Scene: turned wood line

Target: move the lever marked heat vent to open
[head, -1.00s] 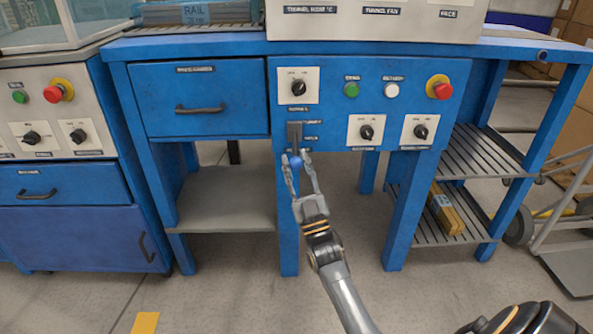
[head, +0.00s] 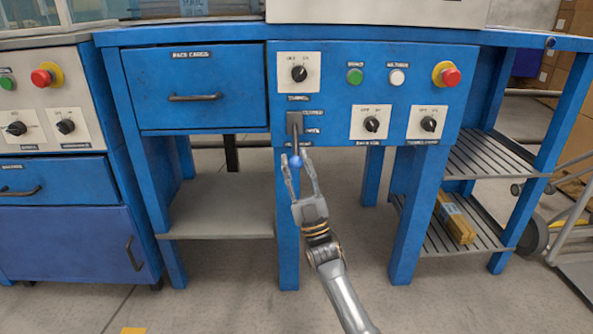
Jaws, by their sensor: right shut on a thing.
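The lever is at the lower left of the blue control panel in the head view. It has a grey slotted plate (head: 294,123) and a blue ball knob (head: 295,161) hanging just below the panel's bottom edge. Small labels sit beside the plate, too blurred to read surely. My right gripper (head: 297,157) reaches up from below, with its fingers on either side of the blue knob, shut on it. My left gripper is not in view.
Above the lever is a rotary switch (head: 299,73). To the right are a green button (head: 354,76), a white button (head: 397,77), a red stop button (head: 451,77) and two more dials. A drawer (head: 194,88) is left of the lever. A grey shelf (head: 222,210) lies below it.

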